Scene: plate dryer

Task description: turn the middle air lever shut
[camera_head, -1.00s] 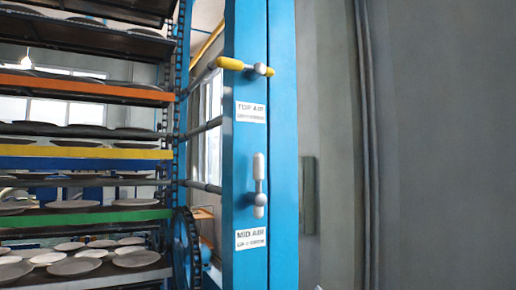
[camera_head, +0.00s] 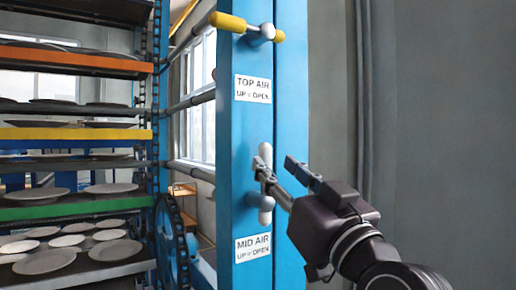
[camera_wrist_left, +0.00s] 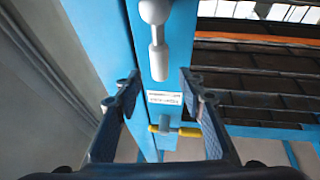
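The middle air lever (camera_head: 266,154) is a grey handle standing upright on the blue post (camera_head: 236,140), above the MID AIR label (camera_head: 252,247). My left gripper (camera_head: 277,166) reaches in from the lower right, its fingers at the lever and covering part of it. In the left wrist view, which is upside down, the lever (camera_wrist_left: 158,62) shows between and beyond the two spread fingers (camera_wrist_left: 160,77). The gripper is open; I cannot tell whether a finger touches the lever. My right gripper is not in view.
The top air lever (camera_head: 232,22), with yellow ends, lies crosswise above the TOP AIR label (camera_head: 253,88). Racks of plates (camera_head: 80,128) stand at the left. A grey wall (camera_head: 450,120) is at the right, with free room before it.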

